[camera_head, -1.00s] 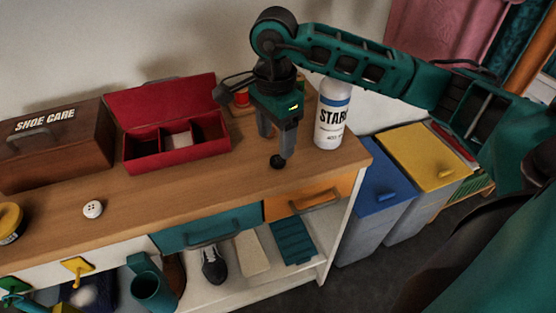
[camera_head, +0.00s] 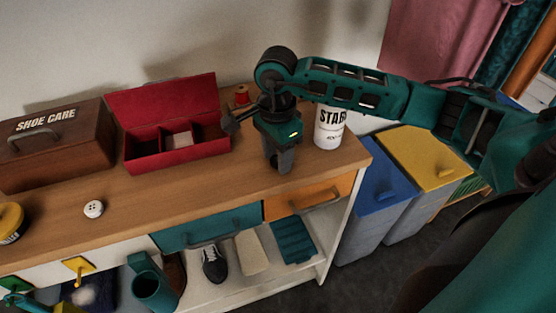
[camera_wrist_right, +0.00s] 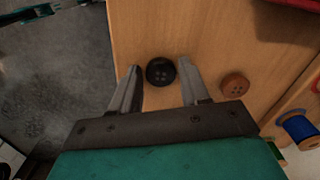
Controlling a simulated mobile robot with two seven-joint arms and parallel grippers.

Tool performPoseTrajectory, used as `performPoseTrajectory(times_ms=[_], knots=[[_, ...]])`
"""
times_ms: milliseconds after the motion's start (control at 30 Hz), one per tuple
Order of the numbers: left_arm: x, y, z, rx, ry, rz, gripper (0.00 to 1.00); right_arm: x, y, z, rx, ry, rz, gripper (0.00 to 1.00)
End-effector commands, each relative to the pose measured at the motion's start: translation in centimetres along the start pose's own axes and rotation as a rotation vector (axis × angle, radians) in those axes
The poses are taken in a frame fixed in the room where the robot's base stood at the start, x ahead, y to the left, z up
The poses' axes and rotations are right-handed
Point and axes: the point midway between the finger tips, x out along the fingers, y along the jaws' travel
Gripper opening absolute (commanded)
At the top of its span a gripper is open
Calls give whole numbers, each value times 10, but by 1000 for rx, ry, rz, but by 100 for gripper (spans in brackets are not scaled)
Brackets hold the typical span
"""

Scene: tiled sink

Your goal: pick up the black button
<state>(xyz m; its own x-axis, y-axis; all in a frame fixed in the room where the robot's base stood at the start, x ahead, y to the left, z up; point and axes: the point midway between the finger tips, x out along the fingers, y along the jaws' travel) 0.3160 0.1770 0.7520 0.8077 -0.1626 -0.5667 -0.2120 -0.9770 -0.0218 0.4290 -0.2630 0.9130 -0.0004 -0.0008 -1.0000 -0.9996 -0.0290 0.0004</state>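The black button (camera_wrist_right: 160,71) lies on the wooden top near its edge in the right wrist view. It sits between the fingertips of my right gripper (camera_wrist_right: 159,75), with a small gap showing to each finger. The right gripper is open. My left gripper is not in view.
A brown button (camera_wrist_right: 235,85) lies right of the fingers, with a blue spool (camera_wrist_right: 298,127) farther right. A red open box (camera_head: 178,155) and a white button (camera_head: 93,209) are to the left.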

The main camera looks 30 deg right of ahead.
Motion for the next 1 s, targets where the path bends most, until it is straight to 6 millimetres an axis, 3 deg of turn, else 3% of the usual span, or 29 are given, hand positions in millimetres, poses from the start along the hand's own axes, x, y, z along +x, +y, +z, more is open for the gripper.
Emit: performPoseTrajectory(times_ms=[400, 767, 1000], knots=[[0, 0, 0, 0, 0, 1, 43, 0, 0, 0, 0, 0, 0, 6], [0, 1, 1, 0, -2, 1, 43, -7, 0, 0, 0, 0, -2, 6], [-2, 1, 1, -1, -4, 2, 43, -44, -2, 0, -1, -1, -7, 6]])
